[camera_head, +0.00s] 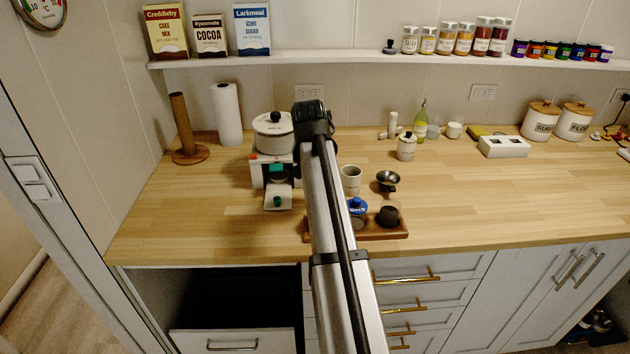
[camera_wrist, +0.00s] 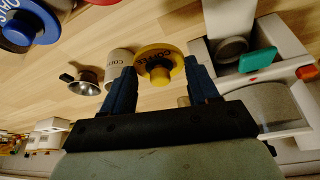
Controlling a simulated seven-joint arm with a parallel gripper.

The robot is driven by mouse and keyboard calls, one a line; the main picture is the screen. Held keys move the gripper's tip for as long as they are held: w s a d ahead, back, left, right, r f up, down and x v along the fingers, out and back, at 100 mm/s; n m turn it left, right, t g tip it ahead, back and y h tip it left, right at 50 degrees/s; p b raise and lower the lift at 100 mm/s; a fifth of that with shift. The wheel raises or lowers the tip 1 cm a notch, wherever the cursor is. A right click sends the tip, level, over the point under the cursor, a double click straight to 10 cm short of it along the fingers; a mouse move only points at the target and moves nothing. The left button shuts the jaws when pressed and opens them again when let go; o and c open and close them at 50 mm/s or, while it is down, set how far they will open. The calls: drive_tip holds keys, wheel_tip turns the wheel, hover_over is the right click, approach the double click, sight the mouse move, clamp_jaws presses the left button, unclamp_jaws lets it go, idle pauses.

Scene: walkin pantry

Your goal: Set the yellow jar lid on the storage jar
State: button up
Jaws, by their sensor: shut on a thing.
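My gripper (camera_wrist: 158,68) shows in the wrist view with its two blue fingers shut on the round yellow jar lid (camera_wrist: 173,53), which has a knob and dark lettering. The lid is held in the air over the counter. A pale lettered storage jar (camera_wrist: 118,61) shows just left of the lid, partly behind the left finger. In the head view a pale open-topped jar (camera_head: 351,174) stands right of my arm and looks like the same one. My arm hides the gripper and lid in the head view.
A dark metal funnel (camera_head: 388,180) stands right of the jar. A blue lid (camera_head: 357,205) and a dark knobbed piece (camera_head: 388,216) are on a wooden tray (camera_head: 402,233) in front. A white-and-grey appliance (camera_head: 273,172) stands left of my arm. The counter farther right is mostly clear.

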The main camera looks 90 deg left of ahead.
drive_tip(key=w+d+r+m+t, duration=0.1)
drive_tip(key=w+d+r, duration=0.1)
drive_tip(key=w, duration=0.8)
drive_tip(key=w+d+r+m, duration=0.1)
drive_tip(key=w+r, duration=0.1)
drive_tip(key=w, duration=0.7)
drive_tip(key=d+n+g, duration=0.3)
drive_tip(key=d+n, duration=0.3)
drive_tip(key=n, duration=0.2)
drive_tip(key=shift+r, duration=0.45)
drive_tip(key=shift+f, duration=0.2)
drive_tip(key=shift+f, duration=2.95)
drive_tip(key=shift+f, duration=0.55)
